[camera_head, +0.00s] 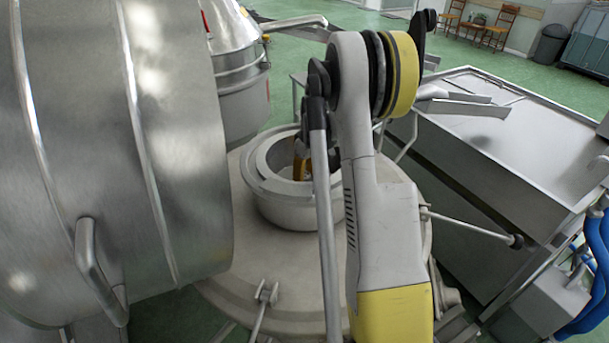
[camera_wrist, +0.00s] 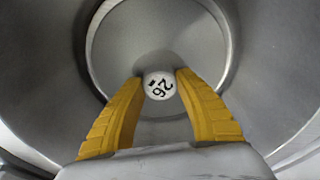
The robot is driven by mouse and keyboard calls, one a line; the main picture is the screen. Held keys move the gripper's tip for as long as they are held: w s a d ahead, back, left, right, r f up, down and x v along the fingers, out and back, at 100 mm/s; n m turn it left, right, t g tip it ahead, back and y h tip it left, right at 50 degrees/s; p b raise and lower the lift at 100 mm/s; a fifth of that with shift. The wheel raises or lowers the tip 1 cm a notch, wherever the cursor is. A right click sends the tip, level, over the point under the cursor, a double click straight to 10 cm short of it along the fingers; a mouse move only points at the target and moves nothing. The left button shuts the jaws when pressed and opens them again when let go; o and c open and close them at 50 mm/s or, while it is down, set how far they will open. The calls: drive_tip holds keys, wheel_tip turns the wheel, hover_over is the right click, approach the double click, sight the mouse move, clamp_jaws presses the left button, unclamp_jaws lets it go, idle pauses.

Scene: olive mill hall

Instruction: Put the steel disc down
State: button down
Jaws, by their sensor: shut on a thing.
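The steel disc (camera_wrist: 158,87) shows in the wrist view as a small pale round face with black marks that look like "26". My gripper (camera_wrist: 159,79) has its two yellow fingers on either side of the disc and is shut on it. In the head view my gripper (camera_head: 301,166) reaches down into a round grey vessel (camera_head: 262,178), partly behind my arm; the disc is hidden there. In the wrist view the vessel's smooth metal inside surrounds the fingers, with a round floor beyond the disc. I cannot tell whether the disc touches that floor.
A large steel drum (camera_head: 120,140) fills the left, close to the vessel. A steel canister (camera_head: 240,85) stands behind the vessel. A broad steel trough (camera_head: 500,150) lies to the right. Chairs (camera_head: 490,24) stand far off on the green floor.

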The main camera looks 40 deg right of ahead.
sight(309, 177)
drive_tip(key=shift+s+r, duration=0.1)
drive_tip(key=c, duration=0.9)
unclamp_jaws()
drive_tip(key=r, duration=0.4)
drive_tip(key=s+r, duration=0.1)
drive_tip(key=r, duration=0.7)
drive_tip(key=shift+s+d, duration=0.1)
drive_tip(key=shift+s, duration=0.3)
drive_tip(key=shift+f, duration=0.1)
